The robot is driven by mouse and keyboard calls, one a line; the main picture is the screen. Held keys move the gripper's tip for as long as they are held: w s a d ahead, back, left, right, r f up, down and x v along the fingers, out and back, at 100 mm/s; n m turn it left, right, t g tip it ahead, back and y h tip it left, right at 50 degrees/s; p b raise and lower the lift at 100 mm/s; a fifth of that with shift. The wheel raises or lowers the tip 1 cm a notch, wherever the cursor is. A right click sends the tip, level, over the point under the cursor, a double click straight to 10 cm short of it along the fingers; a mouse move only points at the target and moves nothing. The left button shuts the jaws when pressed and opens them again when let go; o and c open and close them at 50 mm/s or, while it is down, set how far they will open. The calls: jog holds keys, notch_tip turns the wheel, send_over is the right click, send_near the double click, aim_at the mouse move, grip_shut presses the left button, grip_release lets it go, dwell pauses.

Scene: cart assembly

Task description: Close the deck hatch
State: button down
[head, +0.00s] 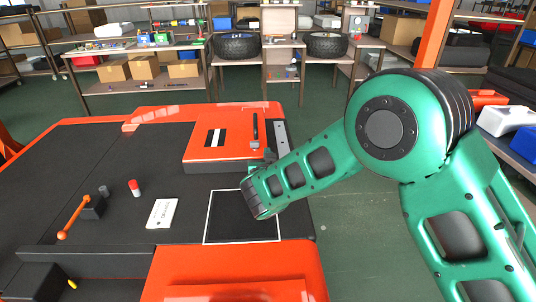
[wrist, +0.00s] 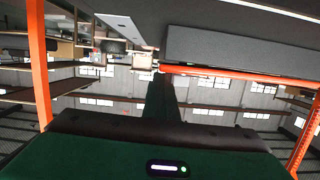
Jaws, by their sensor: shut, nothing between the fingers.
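The cart deck (head: 100,165) is black with orange edges. A raised orange panel (head: 200,157) at its back right carries a black-and-white patch and a dark upright handle (head: 255,128). It looks like the hatch, but I cannot tell for sure or read how far its lid is closed. A black square with a white outline (head: 225,228) lies in front of it. The end of my arm, with my gripper (head: 257,203), is over this square's upper right, its fingers small and mostly hidden. My gripper is shut and empty. The wrist view shows no hatch clearly.
An orange lever (head: 75,217), a red-capped cylinder (head: 135,188) and a white card (head: 162,213) are on the deck's left. An orange block (head: 235,272) stands at the front. Shelves with boxes and tires (head: 237,46) line the back. Green floor is open to the right.

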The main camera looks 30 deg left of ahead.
jog(key=s+d+r, duration=0.5)
jog(key=s+r, duration=0.1)
jog(key=s, duration=0.2)
jog(key=shift+r, duration=0.2)
